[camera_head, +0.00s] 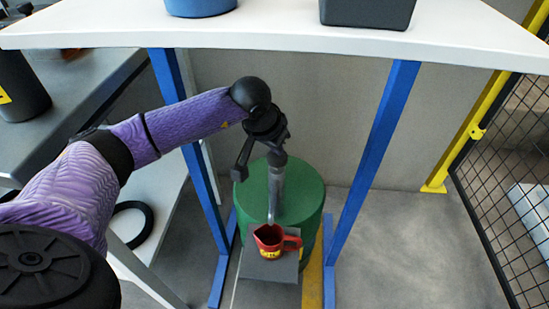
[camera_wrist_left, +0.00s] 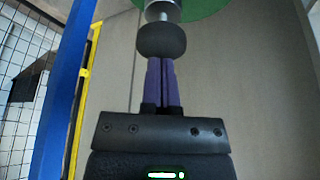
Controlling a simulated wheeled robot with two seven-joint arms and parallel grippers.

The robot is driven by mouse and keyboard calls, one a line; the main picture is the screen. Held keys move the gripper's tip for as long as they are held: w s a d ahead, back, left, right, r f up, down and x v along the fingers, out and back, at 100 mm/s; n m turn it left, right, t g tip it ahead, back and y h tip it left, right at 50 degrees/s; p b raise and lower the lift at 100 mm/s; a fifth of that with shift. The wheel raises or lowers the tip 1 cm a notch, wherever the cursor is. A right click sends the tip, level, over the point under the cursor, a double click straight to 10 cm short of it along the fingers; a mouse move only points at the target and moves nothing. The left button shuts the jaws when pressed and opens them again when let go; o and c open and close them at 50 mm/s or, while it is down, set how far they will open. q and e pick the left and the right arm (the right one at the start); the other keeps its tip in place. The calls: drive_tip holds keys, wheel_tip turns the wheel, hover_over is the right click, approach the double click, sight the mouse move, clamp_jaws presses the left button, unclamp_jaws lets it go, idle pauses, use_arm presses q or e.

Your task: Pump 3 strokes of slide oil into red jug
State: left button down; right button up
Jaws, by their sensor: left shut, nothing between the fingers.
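The red jug (camera_head: 270,243) with a yellow label stands on a small grey plate (camera_head: 257,266) in front of the green drum (camera_head: 308,203). A metal pump pipe (camera_head: 276,185) rises by the drum, and its thin spout comes down over the jug's mouth. My left arm reaches to the pump's top; its fingertips are hidden in the head view. In the left wrist view, my left gripper (camera_wrist_left: 161,65) is shut and empty, its purple fingers pointing at the black pump knob (camera_wrist_left: 161,41). I cannot tell whether they touch. The oil level is not visible.
A white table (camera_head: 290,30) on blue legs (camera_head: 375,155) stands over the drum, with a blue container (camera_head: 200,8) and a dark bin (camera_head: 367,12) on top. A grey bench (camera_head: 75,95) is at left; a mesh fence (camera_head: 510,150) is at right.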

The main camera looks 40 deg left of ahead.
use_arm(q)
drive_tip(key=shift+f, duration=0.5)
drive_tip(key=shift+r, duration=0.15)
drive_tip(key=shift+r+p, duration=1.8)
drive_tip(key=shift+r, duration=1.15)
drive_tip(key=shift+f, duration=0.1)
drive_tip(key=shift+f, duration=0.1)
